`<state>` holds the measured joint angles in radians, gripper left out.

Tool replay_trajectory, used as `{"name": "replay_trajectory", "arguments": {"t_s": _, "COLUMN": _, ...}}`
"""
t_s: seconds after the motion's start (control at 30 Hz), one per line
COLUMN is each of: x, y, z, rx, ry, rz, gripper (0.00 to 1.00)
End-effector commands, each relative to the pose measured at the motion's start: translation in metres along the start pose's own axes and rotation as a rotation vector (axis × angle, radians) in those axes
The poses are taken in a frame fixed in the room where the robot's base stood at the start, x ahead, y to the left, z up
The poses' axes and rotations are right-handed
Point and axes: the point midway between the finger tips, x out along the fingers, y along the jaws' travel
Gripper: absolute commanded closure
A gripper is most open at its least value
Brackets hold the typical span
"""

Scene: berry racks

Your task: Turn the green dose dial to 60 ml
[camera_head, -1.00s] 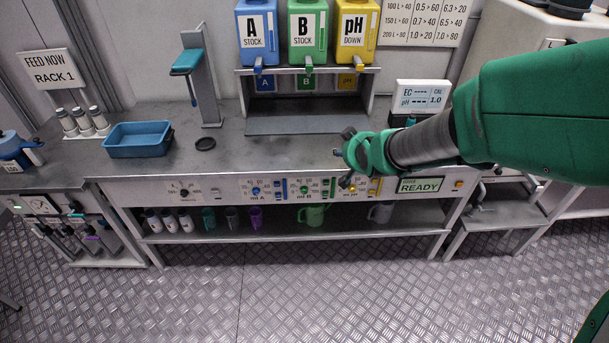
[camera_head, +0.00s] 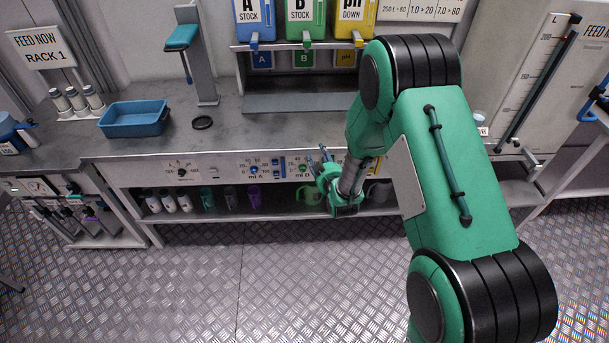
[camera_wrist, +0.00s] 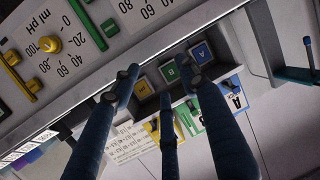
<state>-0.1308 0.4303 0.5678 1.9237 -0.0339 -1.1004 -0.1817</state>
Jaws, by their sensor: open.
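The green dose dial (camera_head: 303,168) is on the front panel (camera_head: 220,166) under the bench, at the "ml B" scale. In the head view it is small and close beside my gripper's fingers, and its setting is too small to read. My gripper (camera_head: 318,155) is open and empty in front of the panel. In the wrist view my gripper's dark fingers (camera_wrist: 163,75) are spread. That view shows part of a scale with 60 and 80 (camera_wrist: 134,8) and a green slider (camera_wrist: 108,28), but not the green dial.
The yellow pH dial (camera_wrist: 48,43) and the blue dial (camera_head: 254,169) are on the same panel. A shelf below holds cups and a green jug (camera_head: 308,194). Stock containers (camera_head: 305,18) stand above the bench. A blue tray (camera_head: 135,119) sits at left. My arm covers the panel's right part.

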Motion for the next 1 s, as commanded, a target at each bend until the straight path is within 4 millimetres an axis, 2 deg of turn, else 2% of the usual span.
{"name": "replay_trajectory", "arguments": {"t_s": 0.03, "x": 0.003, "y": -0.007, "z": 0.017, "rx": -0.004, "ry": 0.013, "rz": -0.003, "gripper": 0.56}}
{"name": "replay_trajectory", "arguments": {"t_s": 0.27, "x": 0.004, "y": -0.030, "z": 0.074, "rx": -0.023, "ry": 0.102, "rz": -0.003, "gripper": 0.56}}
{"name": "replay_trajectory", "arguments": {"t_s": 0.43, "x": -0.004, "y": -0.047, "z": 0.115, "rx": -0.035, "ry": 0.166, "rz": -0.002, "gripper": 0.56}}
{"name": "replay_trajectory", "arguments": {"t_s": 0.57, "x": -0.013, "y": -0.057, "z": 0.140, "rx": -0.042, "ry": 0.209, "rz": -0.001, "gripper": 0.56}}
{"name": "replay_trajectory", "arguments": {"t_s": 0.8, "x": -0.025, "y": -0.066, "z": 0.161, "rx": -0.048, "ry": 0.252, "rz": 0.002, "gripper": 0.56}}
{"name": "replay_trajectory", "arguments": {"t_s": 1.0, "x": -0.026, "y": -0.066, "z": 0.162, "rx": -0.048, "ry": 0.257, "rz": 0.002, "gripper": 0.56}}
